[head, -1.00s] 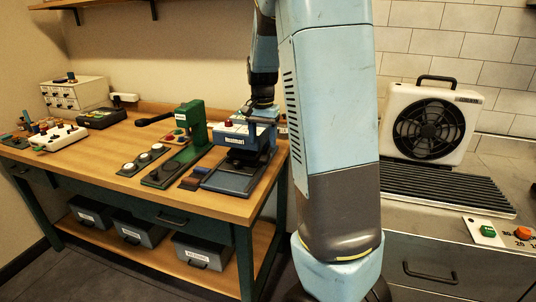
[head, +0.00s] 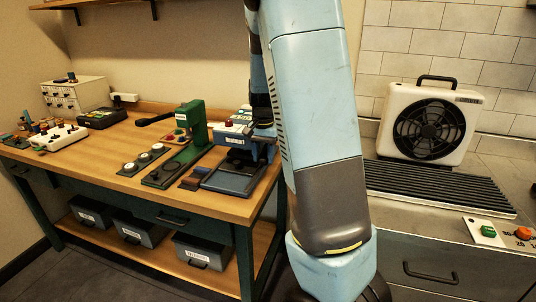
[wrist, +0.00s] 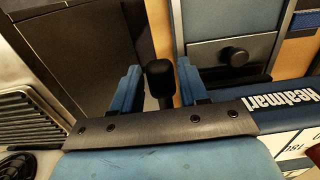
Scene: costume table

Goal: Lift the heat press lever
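The heat press (head: 233,133) is a blue machine with a red knob and a dark blue base, at the right end of the wooden workbench. Its lettered blue side also shows in the wrist view (wrist: 285,100). In the wrist view, the black rounded end of its lever (wrist: 160,75) stands between my two blue fingers. My gripper (wrist: 160,82) looks open, with a finger on either side of the lever end. I cannot tell whether either finger touches it. In the head view, my own arm hides the press's right side, the lever and my gripper.
A green press (head: 193,125) with a black handle stands left of the heat press. A white fan heater (head: 425,122) stands on the counter at right. Grey bins (head: 197,250) sit on the bench's lower shelf.

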